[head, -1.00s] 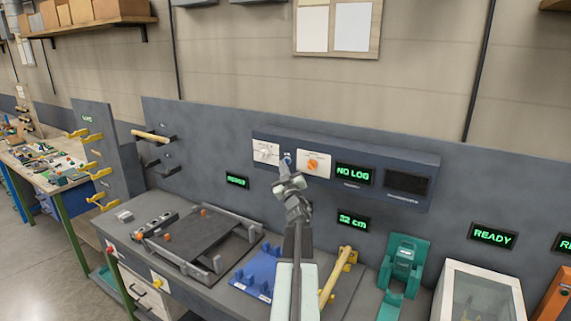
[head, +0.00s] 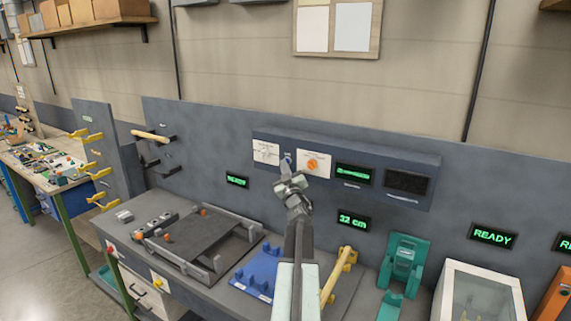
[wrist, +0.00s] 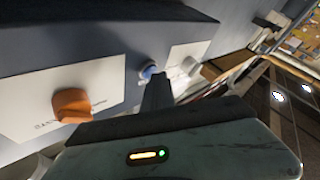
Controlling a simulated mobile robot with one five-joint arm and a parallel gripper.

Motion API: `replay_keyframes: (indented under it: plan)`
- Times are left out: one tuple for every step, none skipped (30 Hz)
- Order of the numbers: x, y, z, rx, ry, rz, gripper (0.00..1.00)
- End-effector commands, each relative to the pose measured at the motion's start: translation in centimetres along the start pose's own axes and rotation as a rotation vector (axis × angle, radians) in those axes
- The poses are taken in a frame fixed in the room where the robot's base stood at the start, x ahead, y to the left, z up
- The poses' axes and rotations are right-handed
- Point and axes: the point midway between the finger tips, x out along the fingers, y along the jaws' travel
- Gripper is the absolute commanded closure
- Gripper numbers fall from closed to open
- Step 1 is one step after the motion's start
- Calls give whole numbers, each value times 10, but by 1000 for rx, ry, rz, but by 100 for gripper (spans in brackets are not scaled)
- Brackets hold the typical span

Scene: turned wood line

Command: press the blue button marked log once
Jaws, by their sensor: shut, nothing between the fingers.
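The blue button (head: 288,156) is on the front of the dark wall-mounted control box (head: 385,158), between two white plates. It also shows in the wrist view (wrist: 148,70) as a small round blue cap. My gripper (head: 284,165) is shut and empty, with its tip right at the button. In the wrist view the shut fingers (wrist: 158,88) reach up to the button's lower edge and hide part of it. I cannot tell whether they touch it. The log display (head: 355,175) on the box shows a green line of text too small to read.
An orange knob (head: 312,164) sits just right of the button, and a white knob (wrist: 188,66) is on its other side. Below is a bench with a dark tray fixture (head: 195,245), a blue rack (head: 258,272) and a teal stand (head: 403,262).

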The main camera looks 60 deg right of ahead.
Motion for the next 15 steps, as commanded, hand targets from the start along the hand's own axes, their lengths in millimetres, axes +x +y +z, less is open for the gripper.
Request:
replay_keyframes:
  plan:
    - [0, 0, 0, 0, 0, 0, 100]
    - [0, 0, 0, 0, 0, 0, 100]
    - [0, 0, 0, 0, 0, 0, 100]
    - [0, 0, 0, 0, 0, 0, 100]
    - [0, 0, 0, 0, -1, 0, 100]
    - [0, 0, 0, 0, -1, 1, 100]
    - [0, 1, 0, 0, -1, 1, 100]
    - [0, 1, 0, 0, -1, 1, 100]
    - [0, 0, 0, 0, -1, 1, 100]
    - [0, 0, 0, 0, -1, 1, 100]
    - [-1, 0, 0, 0, -1, 1, 100]
    - [-2, -1, -1, 0, -1, 1, 100]
    - [-3, -2, -2, 0, -1, 1, 100]
    - [-5, -2, -2, 0, -1, 1, 100]
    - [-6, -3, -4, 0, -1, 1, 100]
